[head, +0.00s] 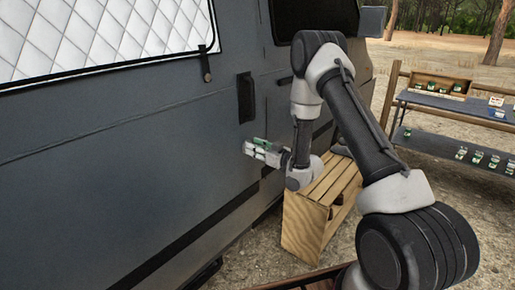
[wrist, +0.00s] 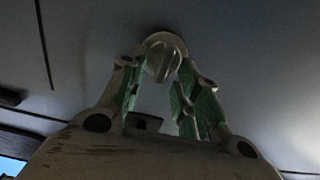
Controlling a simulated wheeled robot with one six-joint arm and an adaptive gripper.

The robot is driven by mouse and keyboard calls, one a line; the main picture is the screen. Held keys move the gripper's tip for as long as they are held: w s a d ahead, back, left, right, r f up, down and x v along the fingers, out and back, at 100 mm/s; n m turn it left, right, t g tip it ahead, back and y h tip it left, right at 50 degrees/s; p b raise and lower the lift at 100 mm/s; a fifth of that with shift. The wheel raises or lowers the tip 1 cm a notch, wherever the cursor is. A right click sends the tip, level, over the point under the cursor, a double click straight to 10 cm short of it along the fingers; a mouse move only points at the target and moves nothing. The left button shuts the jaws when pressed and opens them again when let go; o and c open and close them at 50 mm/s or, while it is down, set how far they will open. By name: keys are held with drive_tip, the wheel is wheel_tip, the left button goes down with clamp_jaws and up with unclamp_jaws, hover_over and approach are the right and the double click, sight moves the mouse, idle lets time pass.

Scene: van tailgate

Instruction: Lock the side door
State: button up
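The van's dark grey side door (head: 120,150) fills the left of the head view. In the wrist view, a round pale lock with a raised turn piece (wrist: 164,58) sits on the dark panel, straight ahead of the fingers. My gripper (wrist: 160,90) is open, with its green-padded fingers apart and the lock showing between and beyond their tips. I cannot tell whether the fingers touch the turn piece. In the head view my gripper (head: 258,149) is close against the van's side, below a dark recessed handle (head: 246,97). The lock is not clear there.
A slatted wooden crate (head: 318,200) stands on the ground beside the van, below my arm. Shelves with small goods (head: 462,112) stand at the right. A quilted window cover (head: 100,38) is at the upper left. Gravel ground shows between.

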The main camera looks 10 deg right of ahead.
clamp_jaws()
drive_tip(key=shift+w+d+f+m, duration=0.1)
drive_tip(key=shift+d+f+m, duration=0.05)
drive_tip(key=shift+m, duration=2.7)
drive_tip(key=shift+w+d+f+m, duration=0.15)
drive_tip(key=shift+f+m, duration=0.05)
drive_tip(key=shift+m, duration=2.7)
drive_tip(key=shift+w+d+f+m, duration=0.1)
drive_tip(key=shift+d+f+m, duration=0.05)
drive_tip(key=shift+m, duration=2.7)
